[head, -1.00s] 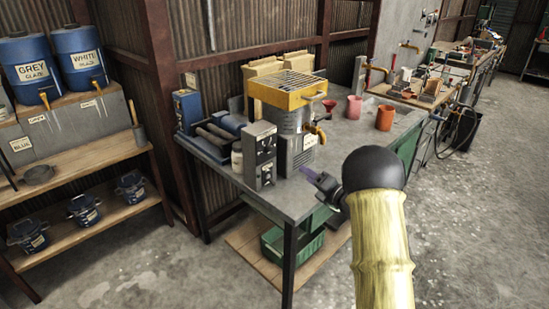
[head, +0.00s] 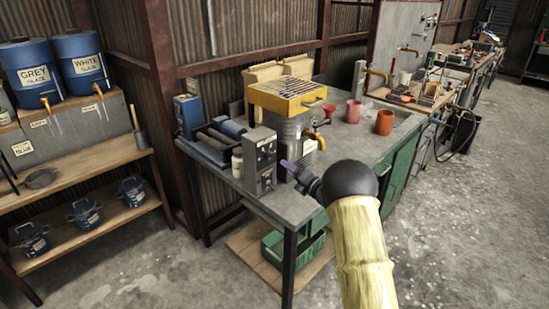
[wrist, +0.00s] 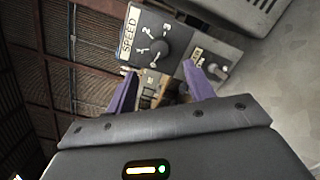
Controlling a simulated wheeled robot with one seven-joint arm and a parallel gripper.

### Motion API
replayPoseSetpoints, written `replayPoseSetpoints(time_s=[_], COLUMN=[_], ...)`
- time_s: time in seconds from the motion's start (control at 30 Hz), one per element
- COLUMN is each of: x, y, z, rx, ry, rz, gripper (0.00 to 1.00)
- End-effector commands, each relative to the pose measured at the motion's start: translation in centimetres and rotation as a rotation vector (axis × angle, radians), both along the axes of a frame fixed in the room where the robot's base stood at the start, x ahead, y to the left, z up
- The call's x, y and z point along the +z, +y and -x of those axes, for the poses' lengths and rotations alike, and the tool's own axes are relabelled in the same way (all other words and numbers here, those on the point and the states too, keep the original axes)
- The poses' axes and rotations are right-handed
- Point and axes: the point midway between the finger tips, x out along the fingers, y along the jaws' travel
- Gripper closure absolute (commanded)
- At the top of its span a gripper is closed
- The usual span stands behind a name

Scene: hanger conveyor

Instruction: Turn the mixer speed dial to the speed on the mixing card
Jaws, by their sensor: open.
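The mixer control box (head: 260,160) is a grey upright box on the near corner of the metal bench. In the wrist view its face carries a dark round speed dial (wrist: 154,49) beside a "SPEED" label, with number marks around it. A second, smaller knob (wrist: 216,70) sits on the same face. My gripper (head: 287,165) is at the right of the box in the head view. In the wrist view its two purple fingers (wrist: 160,88) are spread, with nothing held, and apart from the dial. I cannot make out a mixing card or the dial's setting.
A yellow-framed grate (head: 288,95) tops the mixer behind the box. A pink cup (head: 353,111) and an orange cup (head: 384,122) stand farther right on the bench (head: 335,145). Shelves with glaze drums (head: 35,73) are at the left. The floor at the right is clear.

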Motion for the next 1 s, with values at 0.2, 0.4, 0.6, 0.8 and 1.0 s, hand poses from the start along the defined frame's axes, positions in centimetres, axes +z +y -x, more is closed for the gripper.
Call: replayPoseSetpoints(time_s=[0.2,0.4,0.6,0.8,1.0], x=[0.1,0.1,0.1,0.0,0.0], y=[2.3,4.0,5.3,5.7,5.6], z=[-2.6,-4.7,-6.2,-6.7,-6.7], rx=[0.003,0.001,0.002,0.001,0.001], ry=[0.0,-0.001,-0.001,0.0,0.0], rz=[0.0,0.001,0.0,-0.001,-0.001], gripper=[0.47,0.47,0.47,0.47,0.47])
